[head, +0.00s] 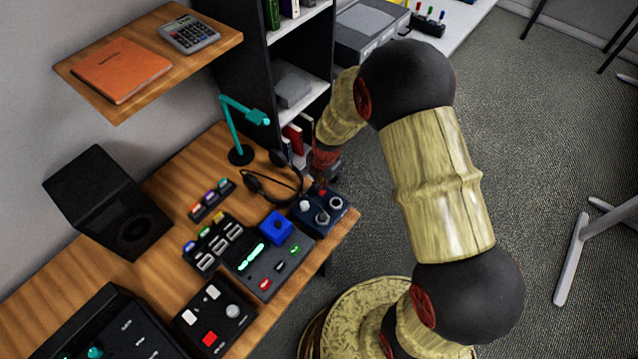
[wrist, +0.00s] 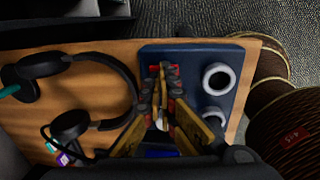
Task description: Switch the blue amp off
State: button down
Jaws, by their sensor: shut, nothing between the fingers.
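The blue amp (head: 327,215) is a small dark blue box at the right end of the wooden desk, with pale round knobs on top. In the wrist view its blue top (wrist: 190,54) fills the middle, with two white-rimmed knobs (wrist: 217,77) to the right of my fingers. My gripper (wrist: 163,90) is shut and empty, over the left part of the amp's top. In the head view my gripper (head: 322,180) is at the amp's far side. A small pale piece (wrist: 161,122) shows between the fingers, perhaps a switch lever. I cannot tell whether the fingers touch the amp.
Black headphones (head: 272,185) lie just left of the amp. A dark device (head: 264,262) with a blue block (head: 276,228) stands in front-left of it. A teal lamp (head: 238,130) and a black shelf (head: 240,70) are behind.

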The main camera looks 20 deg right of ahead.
jog(key=shift+f, duration=0.1)
jog(key=shift+w+a+f+b, duration=0.15)
jog(key=shift+f+b, duration=0.3)
jog(key=shift+b, duration=0.35)
jog(key=shift+r, duration=0.2)
jog(key=shift+s+f, duration=0.1)
jog(key=shift+s, duration=0.15)
jog(key=shift+s+d, duration=0.55)
